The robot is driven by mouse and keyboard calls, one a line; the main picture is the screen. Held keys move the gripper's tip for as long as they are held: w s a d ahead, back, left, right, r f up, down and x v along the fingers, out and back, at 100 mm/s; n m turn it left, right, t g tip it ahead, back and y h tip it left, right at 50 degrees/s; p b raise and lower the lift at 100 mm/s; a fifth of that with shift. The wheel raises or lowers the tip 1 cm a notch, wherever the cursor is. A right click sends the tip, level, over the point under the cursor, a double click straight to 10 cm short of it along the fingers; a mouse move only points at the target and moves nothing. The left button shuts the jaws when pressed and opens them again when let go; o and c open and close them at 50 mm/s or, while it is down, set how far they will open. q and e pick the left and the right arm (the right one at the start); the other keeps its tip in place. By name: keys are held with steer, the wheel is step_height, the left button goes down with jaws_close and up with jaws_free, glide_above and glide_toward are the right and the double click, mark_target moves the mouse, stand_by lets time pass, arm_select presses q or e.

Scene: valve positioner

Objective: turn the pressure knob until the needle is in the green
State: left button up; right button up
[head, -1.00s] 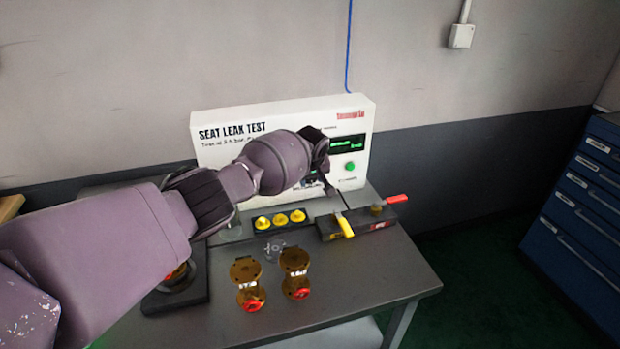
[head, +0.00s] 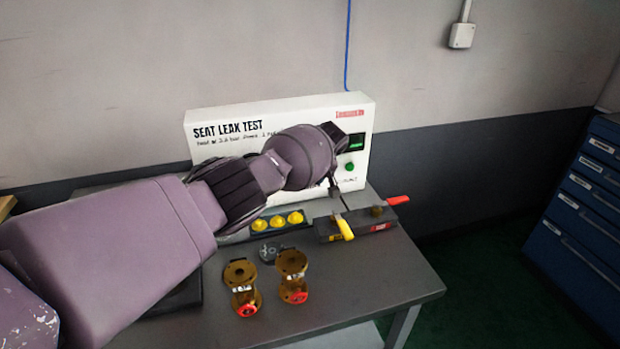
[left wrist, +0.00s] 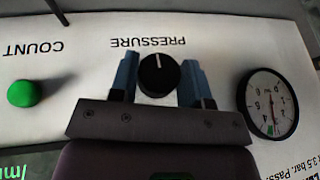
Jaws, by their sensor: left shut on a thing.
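The black pressure knob (left wrist: 159,75) with a white mark shows upside down in the left wrist view, under the word PRESSURE. My left gripper (left wrist: 160,68) has its blue fingers on either side of the knob and is shut on it. The round gauge (left wrist: 270,103) is to the right of the knob in that view. It has a small green patch near the lower rim; its needle is too small to read surely. In the head view my left arm hides the knob and gauge on the white test panel (head: 228,150). My right gripper is not in view.
A green button (left wrist: 24,93) is left of the knob in the wrist view. Below the panel are yellow caps (head: 278,221) and a dark block with a yellow lever (head: 344,228) and red lever (head: 398,200). Two brass valves (head: 292,275) stand on the grey table (head: 385,285).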

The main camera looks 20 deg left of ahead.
arm_select(q)
steer(key=o, duration=0.9)
steer(key=shift+o, duration=0.2)
steer(key=shift+r, duration=0.1)
